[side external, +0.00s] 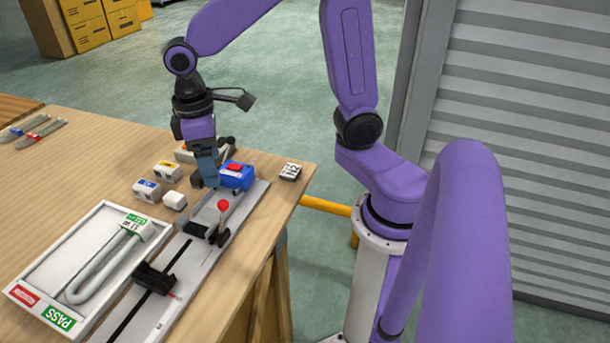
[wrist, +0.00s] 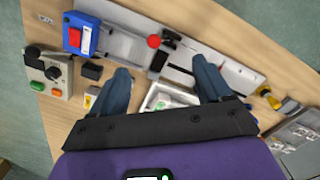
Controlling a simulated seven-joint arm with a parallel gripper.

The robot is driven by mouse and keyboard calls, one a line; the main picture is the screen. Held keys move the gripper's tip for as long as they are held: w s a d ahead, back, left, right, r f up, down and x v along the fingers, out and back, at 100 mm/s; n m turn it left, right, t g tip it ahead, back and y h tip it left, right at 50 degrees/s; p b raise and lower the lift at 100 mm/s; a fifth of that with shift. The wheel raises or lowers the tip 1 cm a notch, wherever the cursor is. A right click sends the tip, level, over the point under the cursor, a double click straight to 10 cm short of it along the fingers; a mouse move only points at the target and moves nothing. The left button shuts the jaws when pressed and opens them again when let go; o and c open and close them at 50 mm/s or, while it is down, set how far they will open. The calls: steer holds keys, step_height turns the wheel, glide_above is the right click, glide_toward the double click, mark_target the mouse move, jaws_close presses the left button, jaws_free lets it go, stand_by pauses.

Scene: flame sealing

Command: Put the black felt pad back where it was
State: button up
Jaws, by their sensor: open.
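A small black block (wrist: 92,71), which may be the black felt pad, sits on the wooden table in the wrist view. It lies between the grey control box and the blue device, just left of my left finger. I cannot make it out in the side view, where my gripper covers that area. My gripper (side external: 208,182) points down near the blue device (side external: 236,176). In the wrist view my gripper (wrist: 161,70) has its fingers wide apart with nothing held between them. The blue device with a red top (wrist: 80,36) stands at the rail's end.
A metal rail (side external: 190,262) carries a red-knobbed lever (side external: 222,206) and black clamps. A white tray (side external: 50,257) holds a bent tube. Small labelled blocks (side external: 167,171) stand beside the rail. A control box (wrist: 48,72) with buttons is at the left.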

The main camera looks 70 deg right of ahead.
steer(key=s+d+n, duration=0.2)
steer(key=s+n, duration=0.3)
steer(key=s, duration=1.3)
steer(key=shift+d+f+n+t+y, duration=0.15)
steer(key=shift+f+n+t+y, duration=0.15)
steer(key=shift+f+n+y, duration=0.1)
steer(key=shift+r, duration=0.1)
steer(key=shift+c, duration=0.3)
